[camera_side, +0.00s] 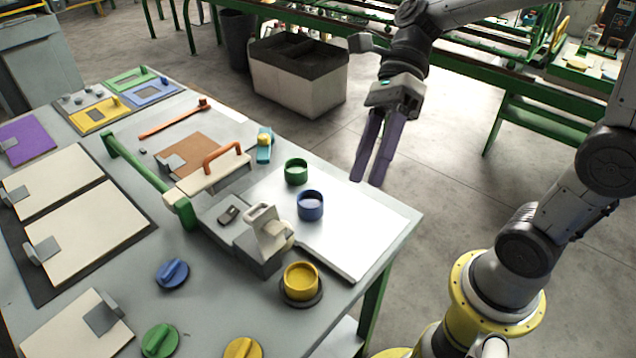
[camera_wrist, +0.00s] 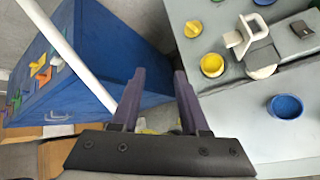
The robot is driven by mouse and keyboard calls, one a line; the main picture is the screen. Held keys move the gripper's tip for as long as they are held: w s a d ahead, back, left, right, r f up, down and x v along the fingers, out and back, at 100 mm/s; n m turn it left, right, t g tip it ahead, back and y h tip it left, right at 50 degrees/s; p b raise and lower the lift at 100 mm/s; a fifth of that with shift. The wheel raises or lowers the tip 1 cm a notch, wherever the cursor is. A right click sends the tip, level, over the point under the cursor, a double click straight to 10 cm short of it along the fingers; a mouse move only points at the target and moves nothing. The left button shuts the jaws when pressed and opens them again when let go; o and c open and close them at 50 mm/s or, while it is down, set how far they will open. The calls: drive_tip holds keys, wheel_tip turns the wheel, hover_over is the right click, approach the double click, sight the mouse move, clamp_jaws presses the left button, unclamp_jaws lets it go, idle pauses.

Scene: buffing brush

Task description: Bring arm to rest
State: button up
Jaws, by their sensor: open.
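My gripper (camera_side: 369,182) is open and empty. In the side view its two purple fingers point down, beyond the far right edge of the grey work table (camera_side: 222,291), and appear apart from everything on it. In the wrist view my gripper (camera_wrist: 158,72) shows its two fingers spread with nothing between them. A brush-like tool with an orange handle (camera_side: 226,158) rests on the table.
A blue cup (camera_side: 310,205) and a green cup (camera_side: 296,172) stand on a white board (camera_side: 362,236). A yellow cup (camera_side: 300,281) is near the front edge. A pale clamp-like device (camera_side: 266,232) stands beside them. A blue panel (camera_wrist: 75,70) shows in the wrist view.

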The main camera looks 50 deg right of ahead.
drive_tip(key=s+d+f+n+t+h, duration=0.1)
drive_tip(key=s+d+n+t+h, duration=0.2)
drive_tip(key=n, duration=0.9)
drive_tip(key=s+d+f+n+t+h, duration=0.2)
drive_tip(key=d+n+t+h, duration=0.3)
drive_tip(key=d+n, duration=0.4)
drive_tip(key=s+n+h, duration=0.1)
drive_tip(key=n, duration=0.2)
drive_tip(key=shift+s+d+f+h, duration=0.15)
drive_tip(key=shift+s+d+h, duration=0.05)
drive_tip(key=shift+d+h, duration=0.2)
